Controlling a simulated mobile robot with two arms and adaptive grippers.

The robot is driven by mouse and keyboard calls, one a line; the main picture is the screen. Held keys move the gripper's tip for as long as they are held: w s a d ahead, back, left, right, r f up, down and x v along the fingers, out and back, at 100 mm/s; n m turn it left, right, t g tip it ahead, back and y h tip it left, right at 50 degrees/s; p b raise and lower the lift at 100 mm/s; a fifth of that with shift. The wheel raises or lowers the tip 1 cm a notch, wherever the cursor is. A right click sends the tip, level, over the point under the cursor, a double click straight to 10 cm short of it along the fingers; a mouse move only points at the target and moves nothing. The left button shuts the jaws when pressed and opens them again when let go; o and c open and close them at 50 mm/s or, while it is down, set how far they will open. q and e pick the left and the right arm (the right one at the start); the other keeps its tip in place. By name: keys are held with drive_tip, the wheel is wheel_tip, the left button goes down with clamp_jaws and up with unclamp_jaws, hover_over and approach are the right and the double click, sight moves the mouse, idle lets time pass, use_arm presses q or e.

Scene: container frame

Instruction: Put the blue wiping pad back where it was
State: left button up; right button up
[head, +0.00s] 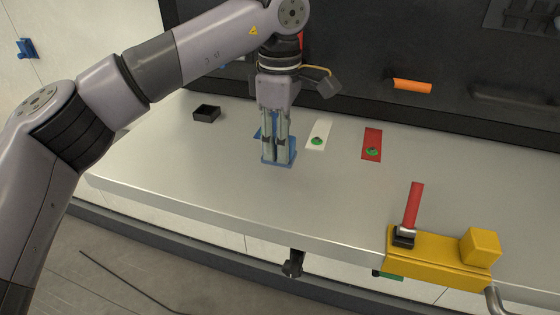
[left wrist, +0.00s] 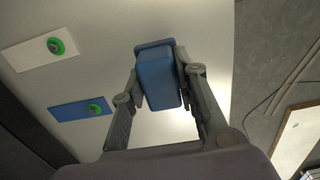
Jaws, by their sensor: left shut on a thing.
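My left gripper (head: 278,157) points down over the table. It is shut on the blue wiping pad (left wrist: 158,80), a blue block gripped between both fingers in the left wrist view. In the head view the pad (head: 279,163) shows low around the fingertips; whether it touches the table I cannot tell. A blue strip (left wrist: 70,111) with a green round piece lies flat beside the pad in the left wrist view. In the head view that strip (head: 258,132) is mostly hidden behind my gripper. My right gripper is not in view.
A white strip (head: 321,129) and a red strip (head: 372,138), each with a green piece, lie to the right. A black open box (head: 206,113) stands left. A yellow fixture (head: 437,258) with a red-handled tool (head: 413,207) is at the front right. The table front is clear.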

use_arm(q)
drive_tip(key=shift+f, duration=0.65)
drive_tip(key=shift+s+f, duration=0.15)
drive_tip(key=shift+f, duration=0.2)
wheel_tip(320, 180, down, 3)
drive_tip(key=shift+f+p, duration=0.15)
drive_tip(key=shift+p, duration=0.5)
drive_tip(key=shift+f, duration=0.25)
drive_tip(key=o, duration=1.1)
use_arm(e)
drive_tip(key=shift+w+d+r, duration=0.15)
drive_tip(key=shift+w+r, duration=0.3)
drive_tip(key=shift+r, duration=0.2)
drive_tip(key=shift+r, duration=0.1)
